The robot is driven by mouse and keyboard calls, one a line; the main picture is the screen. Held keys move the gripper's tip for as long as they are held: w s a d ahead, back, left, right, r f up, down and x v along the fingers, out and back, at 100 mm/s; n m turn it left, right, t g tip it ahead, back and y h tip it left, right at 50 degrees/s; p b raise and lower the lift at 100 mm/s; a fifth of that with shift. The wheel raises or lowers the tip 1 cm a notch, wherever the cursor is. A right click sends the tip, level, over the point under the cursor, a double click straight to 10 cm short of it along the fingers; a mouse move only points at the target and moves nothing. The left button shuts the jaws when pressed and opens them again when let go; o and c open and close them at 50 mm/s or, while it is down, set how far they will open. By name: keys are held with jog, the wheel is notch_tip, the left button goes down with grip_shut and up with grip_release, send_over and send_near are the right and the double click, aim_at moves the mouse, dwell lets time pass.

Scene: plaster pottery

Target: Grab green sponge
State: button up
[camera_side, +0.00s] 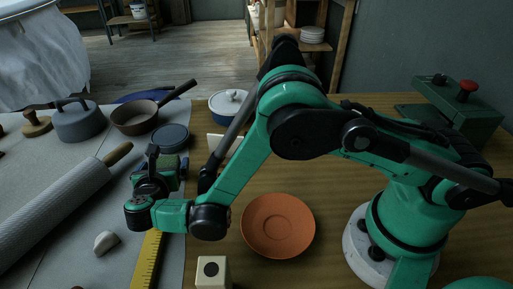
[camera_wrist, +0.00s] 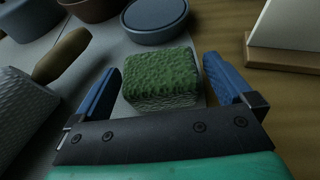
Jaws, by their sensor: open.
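The green sponge (camera_wrist: 160,80) has a rough green top and a paler grey side. In the wrist view it sits between and slightly ahead of the two blue fingers of my gripper (camera_wrist: 160,88). The fingers are spread on either side of it, with a gap on both sides. In the side view my gripper (camera_side: 154,165) is over the grey cloth at left. The sponge is mostly hidden behind it there; a greenish patch (camera_side: 170,160) shows just beyond the gripper.
A round blue-grey lidded dish (camera_wrist: 155,18) stands just beyond the sponge. A textured rolling pin (camera_side: 55,208) lies at left. A yellow ruler (camera_side: 149,258) lies in front, with an orange saucer (camera_side: 278,246) at right. A white board (camera_wrist: 285,30) stands at upper right.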

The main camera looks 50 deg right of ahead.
jog(key=shift+x, duration=1)
jog(key=c, duration=1)
jog(key=shift+c, duration=0.2)
jog(key=shift+r, duration=0.15)
